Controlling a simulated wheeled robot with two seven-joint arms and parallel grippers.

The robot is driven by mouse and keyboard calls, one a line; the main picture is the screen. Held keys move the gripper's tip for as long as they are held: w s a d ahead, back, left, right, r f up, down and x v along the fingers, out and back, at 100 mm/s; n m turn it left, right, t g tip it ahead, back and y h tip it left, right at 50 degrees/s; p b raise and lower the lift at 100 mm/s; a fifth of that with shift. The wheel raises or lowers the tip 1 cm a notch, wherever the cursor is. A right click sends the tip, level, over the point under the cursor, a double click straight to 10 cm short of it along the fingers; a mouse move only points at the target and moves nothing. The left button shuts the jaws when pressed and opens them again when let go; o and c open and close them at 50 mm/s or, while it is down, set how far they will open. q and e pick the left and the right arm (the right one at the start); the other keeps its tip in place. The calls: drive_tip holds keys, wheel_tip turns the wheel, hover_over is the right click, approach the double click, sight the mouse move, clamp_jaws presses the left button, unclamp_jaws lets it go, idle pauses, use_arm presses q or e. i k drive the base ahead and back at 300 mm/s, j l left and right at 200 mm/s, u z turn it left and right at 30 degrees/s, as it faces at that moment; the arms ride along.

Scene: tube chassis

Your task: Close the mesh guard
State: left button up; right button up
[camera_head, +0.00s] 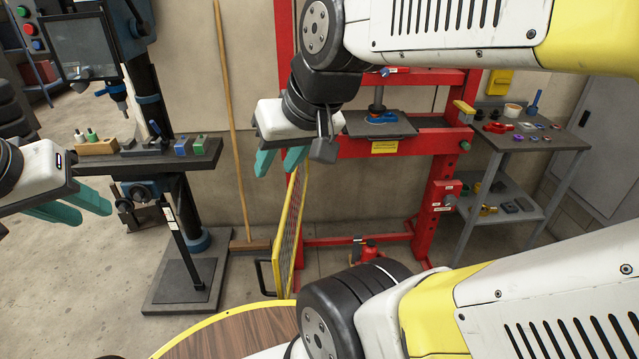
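The mesh guard (289,228) is a narrow yellow-framed panel seen nearly edge-on. It stands open at the left post of the red press (289,40), swung out towards me. A dark handle (262,277) shows at its lower left edge. My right gripper (278,168) has teal fingers pointing down, spread apart and empty, just above the guard's top; whether they touch it I cannot tell. The guard's upper end is partly hidden behind that gripper. My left gripper (90,213) is at the far left, its teal fingers apart and empty, away from the guard.
A drill press with a work table (150,158) stands at the left. A broom (248,243) leans on the wall between it and the guard. A grey cart (530,138) with small parts stands at the right.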

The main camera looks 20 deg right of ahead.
sight(274, 258)
drive_tip(key=i+j+z, duration=0.1)
drive_tip(key=j+z, duration=0.3)
drive_tip(key=i+j+z, duration=0.1)
drive_tip(key=z, duration=0.3)
drive_tip(key=j+z, duration=0.8)
drive_tip(key=k+l+u, duration=0.15)
drive_tip(key=l, duration=0.2)
drive_tip(key=k+l+u, duration=0.2)
drive_tip(key=k+l, duration=0.1)
drive_tip(key=l, duration=0.05)
